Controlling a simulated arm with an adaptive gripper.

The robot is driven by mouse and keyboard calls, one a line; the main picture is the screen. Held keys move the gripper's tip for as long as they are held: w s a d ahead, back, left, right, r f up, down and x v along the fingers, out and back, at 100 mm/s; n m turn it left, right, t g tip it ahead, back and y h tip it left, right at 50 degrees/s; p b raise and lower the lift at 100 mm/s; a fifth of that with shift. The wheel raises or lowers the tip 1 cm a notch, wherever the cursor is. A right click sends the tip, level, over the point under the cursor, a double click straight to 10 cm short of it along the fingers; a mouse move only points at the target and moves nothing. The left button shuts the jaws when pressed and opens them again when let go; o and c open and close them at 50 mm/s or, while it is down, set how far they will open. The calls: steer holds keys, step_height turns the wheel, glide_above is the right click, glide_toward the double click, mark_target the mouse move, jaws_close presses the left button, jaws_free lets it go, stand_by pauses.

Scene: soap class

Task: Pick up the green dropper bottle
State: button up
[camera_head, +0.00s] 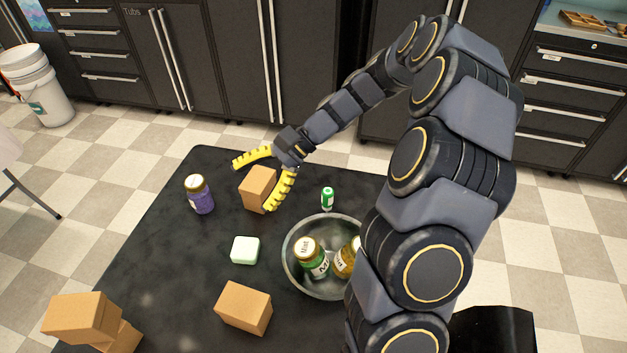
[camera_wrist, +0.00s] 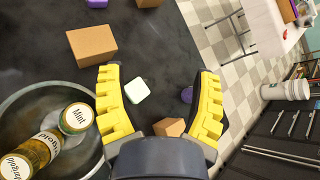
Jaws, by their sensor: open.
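The green dropper bottle (camera_head: 327,198) is small, green and white, and stands upright on the dark table just behind the metal bowl. I cannot make it out in the wrist view. My gripper (camera_head: 255,184) has yellow ridged fingers spread wide, with nothing held. It is to the left of the bottle and apart from it, over the table's back part. An orange-brown block (camera_head: 258,188) shows between the fingers in the head view. In the wrist view my gripper (camera_wrist: 158,73) is also open, with the block (camera_wrist: 170,127) low between the fingers.
The metal bowl (camera_head: 293,277) holds a green Mint jar (camera_head: 313,263) and a yellowish jar (camera_head: 345,258). A purple jar (camera_head: 199,197), pale green soap (camera_head: 245,250) and a brown block (camera_head: 243,307) stand on the table. Stacked blocks (camera_head: 82,317) are front left. My arm covers the right side.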

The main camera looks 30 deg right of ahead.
steer(key=w+d+f+m+t, duration=0.2)
steer(key=d+f+m+t, duration=0.15)
steer(key=d, duration=0.25)
steer(key=w+d+f+m+t, duration=0.2)
steer(key=d+f+m, duration=0.25)
steer(key=d, duration=0.25)
steer(key=m+t+h, duration=0.2)
steer(key=m+t, duration=0.1)
steer(key=m, duration=0.3)
glide_toward(327, 194)
step_height(327, 194, down, 2)
steer(key=w+a, duration=0.1)
steer(key=w, duration=0.1)
steer(key=x, duration=0.8)
steer(key=shift+w+d, duration=0.15)
steer(key=shift+c, duration=0.3)
steer(key=shift+t, duration=0.25)
steer(key=c, duration=1)
